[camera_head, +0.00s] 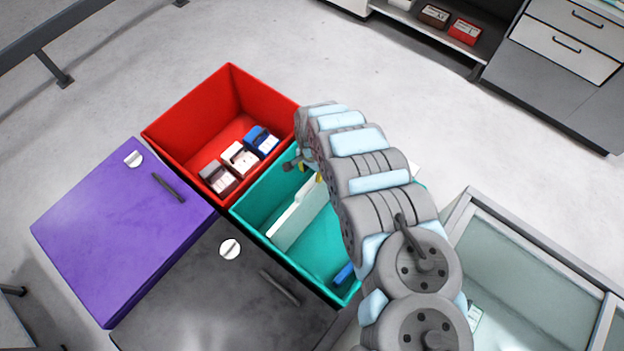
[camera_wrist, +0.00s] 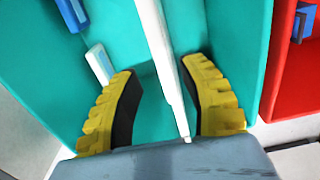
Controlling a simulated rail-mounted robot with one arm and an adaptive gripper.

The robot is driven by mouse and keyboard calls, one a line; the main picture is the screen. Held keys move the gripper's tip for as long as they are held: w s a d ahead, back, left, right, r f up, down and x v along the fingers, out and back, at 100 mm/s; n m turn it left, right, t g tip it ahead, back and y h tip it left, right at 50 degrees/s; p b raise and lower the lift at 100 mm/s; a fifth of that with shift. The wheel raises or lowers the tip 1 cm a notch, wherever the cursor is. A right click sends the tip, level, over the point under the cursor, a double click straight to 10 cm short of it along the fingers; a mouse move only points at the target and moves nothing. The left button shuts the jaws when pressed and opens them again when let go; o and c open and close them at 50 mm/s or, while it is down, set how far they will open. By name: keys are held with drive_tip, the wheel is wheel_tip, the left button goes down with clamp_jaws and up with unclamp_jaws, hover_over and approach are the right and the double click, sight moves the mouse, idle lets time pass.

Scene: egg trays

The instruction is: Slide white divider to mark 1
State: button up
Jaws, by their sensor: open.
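The white divider (camera_head: 298,215) is a thin upright panel standing across the inside of the teal bin (camera_head: 257,190). In the wrist view the divider (camera_wrist: 163,55) runs down between the two yellow-padded fingers of my gripper (camera_wrist: 165,105). The fingers are open, one on each side of it, with a visible gap on both sides. In the head view my arm hides most of the gripper and part of the divider. I cannot make out any mark 1 in either view.
A blue and white item (camera_wrist: 99,62) lies in the teal bin left of the divider. A red bin (camera_head: 185,135) with several small boxes adjoins it. A purple-lidded bin (camera_head: 120,235) and a dark-lidded bin (camera_head: 225,295) stand nearby. A glass-topped case (camera_head: 530,265) is at right.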

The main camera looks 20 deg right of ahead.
sight(312, 180)
drive_tip(key=shift+a+f+b, duration=0.1)
drive_tip(key=shift+f+b, duration=0.3)
drive_tip(key=shift+f, duration=2)
drive_tip(key=shift+s+f, duration=0.1)
drive_tip(key=shift+f, duration=0.35)
clamp_jaws()
